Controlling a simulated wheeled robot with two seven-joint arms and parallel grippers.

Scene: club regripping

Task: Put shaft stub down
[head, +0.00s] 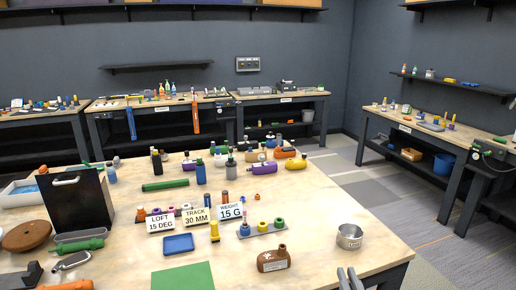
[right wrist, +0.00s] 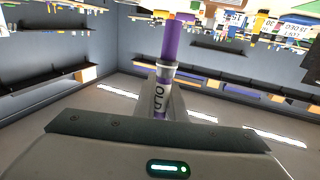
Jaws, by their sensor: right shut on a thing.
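The shaft stub (right wrist: 172,41), a purple rod with a white band marked OLD, shows in the right wrist view. My right gripper (right wrist: 163,78) is shut on its banded end, and the purple length sticks out beyond the fingers. In the head view only the grey fingers of my right gripper (head: 350,279) show at the bottom edge, and I cannot make out the stub there. A round metal cup (head: 350,236) with a label stands on the table's right side, just beyond these fingers. My left gripper is not in view.
The wooden table (head: 325,210) is bare around the cup. Cards (head: 196,216), a blue tray (head: 178,244), a green mat (head: 183,276) and a brown club head (head: 273,258) lie to the left. Several bottles stand farther back. The table's right edge is close to the cup.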

